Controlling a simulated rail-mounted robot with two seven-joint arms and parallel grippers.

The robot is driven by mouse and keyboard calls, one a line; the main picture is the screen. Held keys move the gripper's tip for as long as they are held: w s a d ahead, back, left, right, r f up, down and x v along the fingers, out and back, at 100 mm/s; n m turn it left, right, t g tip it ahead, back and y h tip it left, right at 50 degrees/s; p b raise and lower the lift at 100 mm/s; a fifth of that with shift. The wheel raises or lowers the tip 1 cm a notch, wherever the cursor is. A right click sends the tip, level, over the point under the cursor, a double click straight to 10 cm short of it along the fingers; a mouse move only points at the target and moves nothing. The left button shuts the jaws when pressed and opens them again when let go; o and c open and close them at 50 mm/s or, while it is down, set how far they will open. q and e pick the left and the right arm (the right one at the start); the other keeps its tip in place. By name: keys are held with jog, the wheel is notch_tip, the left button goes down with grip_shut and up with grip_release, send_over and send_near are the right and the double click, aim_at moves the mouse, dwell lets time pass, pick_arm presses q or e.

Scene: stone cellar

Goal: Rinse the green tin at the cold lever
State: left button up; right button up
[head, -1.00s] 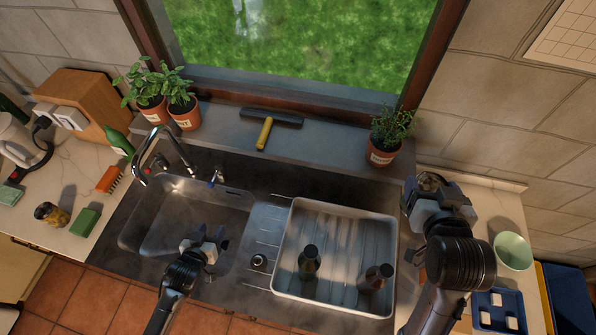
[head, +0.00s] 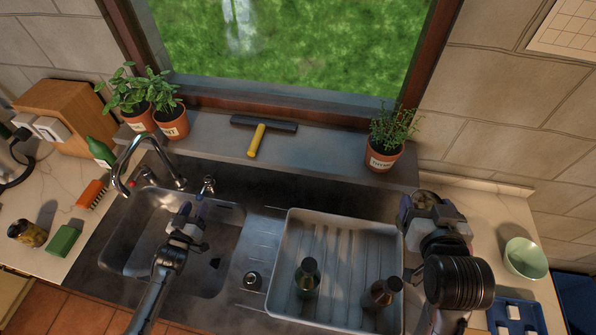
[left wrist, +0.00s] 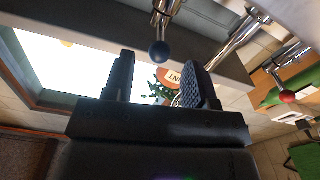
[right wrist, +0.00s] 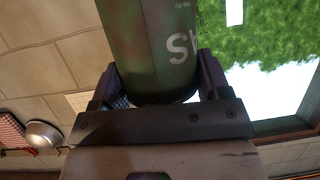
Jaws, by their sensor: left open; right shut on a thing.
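The green tin (right wrist: 150,45) fills the gap between my right gripper's fingers in the right wrist view, with white lettering on its side. My right gripper (head: 428,207) is shut on it above the counter right of the drying tray; in the head view the tin (head: 427,197) shows only as a dark round end. The cold lever (head: 207,186), blue-tipped, stands right of the tap (head: 150,155). My left gripper (head: 186,215) is open and empty over the basin, just short of it. In the left wrist view the blue knob (left wrist: 159,52) appears between and beyond the fingertips.
The basin (head: 130,255) is empty. A red-tipped lever (left wrist: 287,96) is left of the tap. A white tray (head: 280,250) right of the basin holds two dark bottles. Potted herbs and a yellow-handled squeegee (head: 257,140) line the sill. A green bowl (head: 525,258) sits at right.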

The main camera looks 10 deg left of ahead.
aim_at(202, 193)
pick_arm(q)
jog(key=shift+w+d, duration=0.15)
jog(key=shift+w, duration=2.75)
jog(key=shift+c, duration=0.4)
grip_shut()
